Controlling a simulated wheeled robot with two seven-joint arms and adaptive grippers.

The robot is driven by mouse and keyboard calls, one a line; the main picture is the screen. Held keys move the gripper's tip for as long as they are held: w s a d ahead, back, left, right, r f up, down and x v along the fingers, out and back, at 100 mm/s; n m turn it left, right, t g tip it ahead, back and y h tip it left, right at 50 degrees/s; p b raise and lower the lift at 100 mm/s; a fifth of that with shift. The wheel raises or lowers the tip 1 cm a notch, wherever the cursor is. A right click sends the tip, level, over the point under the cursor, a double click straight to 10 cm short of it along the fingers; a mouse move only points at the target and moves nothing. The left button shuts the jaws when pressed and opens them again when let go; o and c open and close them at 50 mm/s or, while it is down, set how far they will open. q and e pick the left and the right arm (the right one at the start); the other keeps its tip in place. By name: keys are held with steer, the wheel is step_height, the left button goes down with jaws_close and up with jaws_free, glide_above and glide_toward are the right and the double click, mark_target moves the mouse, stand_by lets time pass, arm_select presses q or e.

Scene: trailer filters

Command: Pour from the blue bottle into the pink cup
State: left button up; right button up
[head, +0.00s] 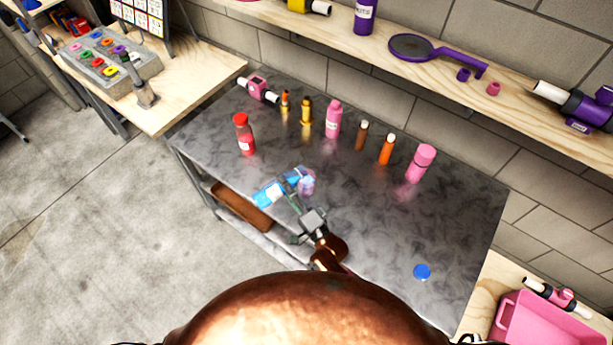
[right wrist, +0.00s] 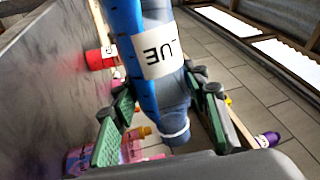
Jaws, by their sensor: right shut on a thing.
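The blue bottle (head: 268,194), with a white label, is held tilted over the table in the head view, its neck end towards the pink cup. My right gripper (head: 290,186) is shut around it. In the right wrist view the bottle (right wrist: 125,40) lies between the two green-padded fingers (right wrist: 165,115), and its uncapped neck end shows. The pink cup (head: 307,186) is small and see-through, just right of the bottle's neck end in the head view. The gripper partly hides the neck, and I cannot tell whether liquid is flowing. My left gripper is not in view.
A blue cap (head: 422,271) lies on the dark table (head: 370,220) at the right. A red bottle (head: 243,135) stands at the left. Several bottles, including a pink one (head: 333,120), stand along the back. The front right of the table is mostly clear.

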steer(key=shift+r+m+p, duration=0.35)
steer(key=shift+m, duration=0.15)
stand_by(0.5)
